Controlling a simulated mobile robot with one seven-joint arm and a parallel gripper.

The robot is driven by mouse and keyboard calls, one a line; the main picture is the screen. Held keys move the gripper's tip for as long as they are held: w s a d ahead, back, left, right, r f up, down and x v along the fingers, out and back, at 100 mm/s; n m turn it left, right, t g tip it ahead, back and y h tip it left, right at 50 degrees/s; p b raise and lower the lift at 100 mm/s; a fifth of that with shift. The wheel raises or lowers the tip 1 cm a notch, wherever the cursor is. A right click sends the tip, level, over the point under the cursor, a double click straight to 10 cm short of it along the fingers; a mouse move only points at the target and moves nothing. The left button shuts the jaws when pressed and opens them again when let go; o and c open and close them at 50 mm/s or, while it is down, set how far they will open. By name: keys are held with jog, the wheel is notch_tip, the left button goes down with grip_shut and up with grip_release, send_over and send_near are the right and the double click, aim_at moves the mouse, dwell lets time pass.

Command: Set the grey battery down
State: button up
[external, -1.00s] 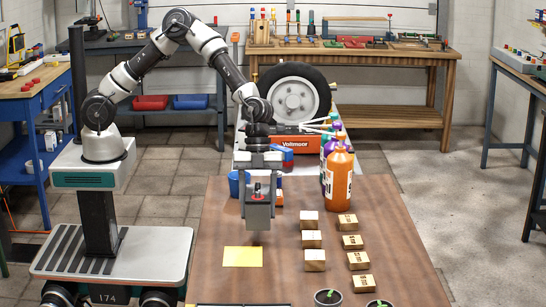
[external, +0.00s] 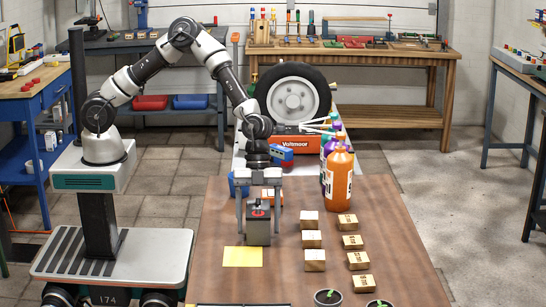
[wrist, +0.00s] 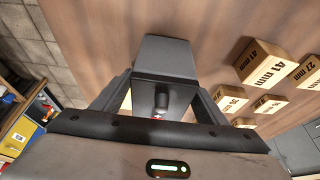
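The grey battery (external: 258,228), a dark box with a red terminal on top, appears to stand upright on the brown table just behind the right part of the yellow square (external: 243,257). Whether its base overlaps the square's far edge is hard to tell. My gripper (external: 258,218) is above and around it, with one finger at each side and narrow gaps between fingers and battery. In the wrist view the battery (wrist: 166,57) shows between the spread fingers, and its top is partly hidden by my gripper.
Several wooden blocks with printed sizes (external: 311,240) stand in rows to the right. An orange bottle (external: 339,180) and other bottles stand behind them. A red Vollmoor box (external: 296,143) and a wheel (external: 294,95) are at the back. Small pots (external: 327,298) sit at the front edge.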

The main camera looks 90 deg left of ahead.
jog(key=p+v, duration=0.1)
jog(key=v, duration=1.1)
jog(key=shift+r+p, duration=0.15)
jog(key=shift+p, duration=0.2)
jog(key=s+a+r+n+t+y, duration=0.45)
jog(key=s+a+r+n, duration=0.75)
jog(key=s+a+r, duration=0.5)
jog(key=s+a+n+t, duration=0.1)
jog(key=s+a+n, duration=0.3)
jog(key=s+n, duration=0.2)
jog(key=shift+s+a+r, duration=0.2)
jog(key=shift+s+r, duration=0.3)
